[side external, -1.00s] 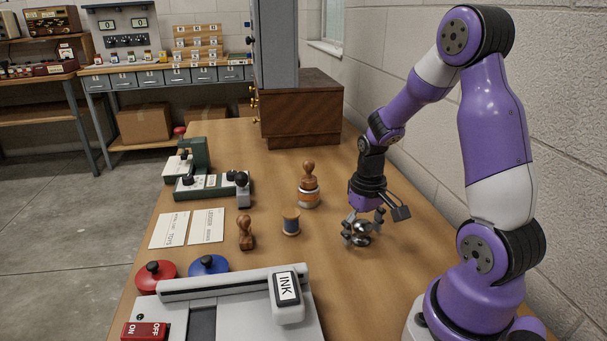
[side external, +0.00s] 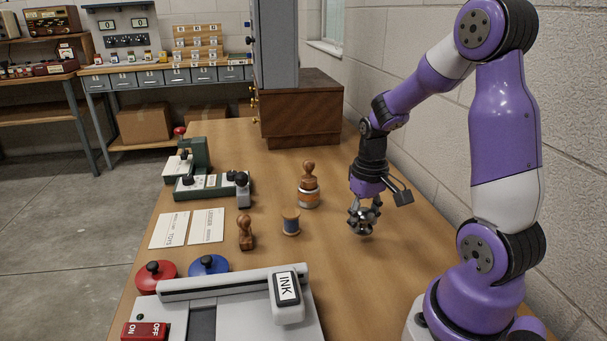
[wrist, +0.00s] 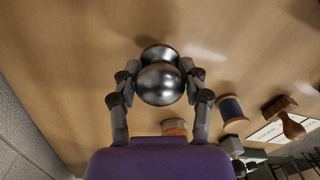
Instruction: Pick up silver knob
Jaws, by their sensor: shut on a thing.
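The silver knob (wrist: 160,84) is a shiny metal piece with two rounded ends and a narrower waist. In the wrist view it sits between the two fingers of my gripper (wrist: 158,80), which are shut on it from both sides. In the side view my gripper (side external: 364,214) points down over the right part of the table, and the knob (side external: 360,222) shows between its fingers. The knob appears raised a little above the tabletop, with a shadow below it. The fingers hide part of the knob in the side view.
A thread spool (side external: 291,223), a wooden stamp (side external: 246,233) and a wooden-handled piece with an orange band (side external: 308,187) stand to the left. A wooden cabinet (side external: 300,112) stands behind. The tabletop (side external: 385,285) near my base is clear.

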